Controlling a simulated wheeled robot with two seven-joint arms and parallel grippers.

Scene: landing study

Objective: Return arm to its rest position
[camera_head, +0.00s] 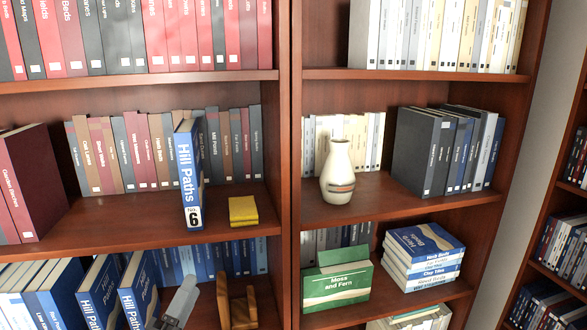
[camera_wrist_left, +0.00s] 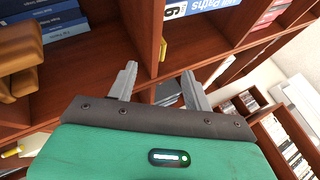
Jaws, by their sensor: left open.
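My left gripper (camera_head: 184,297) shows at the bottom of the head view as a grey finger in front of the lower left shelf, with the rest cut off. In the left wrist view its two grey fingers (camera_wrist_left: 158,82) stand apart with nothing between them. The blue Hill Paths book (camera_head: 189,175) with a number 6 label stands upright on the middle left shelf, apart from the gripper. It also shows at the top of the left wrist view (camera_wrist_left: 200,8). My right gripper is not in view.
A yellow block (camera_head: 243,210) lies right of the book. A brown wooden object (camera_head: 238,308) stands on the lower shelf close to the gripper. A white vase (camera_head: 338,172) stands right of the upright divider (camera_head: 290,150). Blue books (camera_head: 140,290) fill the lower left.

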